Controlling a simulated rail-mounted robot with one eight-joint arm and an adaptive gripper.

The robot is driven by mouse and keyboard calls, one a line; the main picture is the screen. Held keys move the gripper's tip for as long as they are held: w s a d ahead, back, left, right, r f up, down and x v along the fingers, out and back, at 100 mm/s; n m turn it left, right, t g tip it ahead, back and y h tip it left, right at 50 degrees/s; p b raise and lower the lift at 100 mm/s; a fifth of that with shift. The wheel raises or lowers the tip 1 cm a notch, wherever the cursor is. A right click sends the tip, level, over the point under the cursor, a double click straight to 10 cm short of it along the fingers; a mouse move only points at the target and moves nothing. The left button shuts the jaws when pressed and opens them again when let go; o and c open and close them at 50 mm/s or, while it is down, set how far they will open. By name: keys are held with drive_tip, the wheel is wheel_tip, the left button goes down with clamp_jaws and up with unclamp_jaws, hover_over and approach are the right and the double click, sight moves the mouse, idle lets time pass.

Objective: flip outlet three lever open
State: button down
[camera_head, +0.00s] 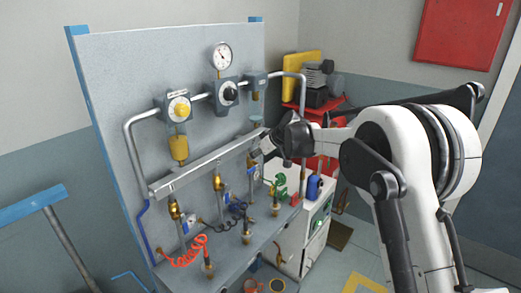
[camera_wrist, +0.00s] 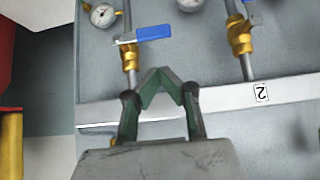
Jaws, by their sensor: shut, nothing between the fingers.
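The outlet three lever (camera_wrist: 153,33) has a blue handle, seen at the top of the wrist view. It lies crosswise to its vertical pipe (camera_wrist: 129,65) and sticks out to the right of it. My gripper (camera_wrist: 160,74) has its green fingertips together, with nothing between them. The tips appear just below the blue handle in the picture, with a gap between, over the grey panel.
The brass outlet two valve (camera_wrist: 239,35) stands to the right, by the label "2" (camera_wrist: 261,92). A round gauge (camera_wrist: 103,14) is close left of the lever. A red cart (camera_head: 325,150) and a white cabinet (camera_head: 305,235) stand right of the bench.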

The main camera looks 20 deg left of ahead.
sight(251, 170)
drive_tip(key=shift+a+f+p, duration=0.1)
drive_tip(key=shift+f+p, duration=0.25)
drive_tip(key=shift+f, duration=1.8)
drive_tip(key=shift+w, duration=0.1)
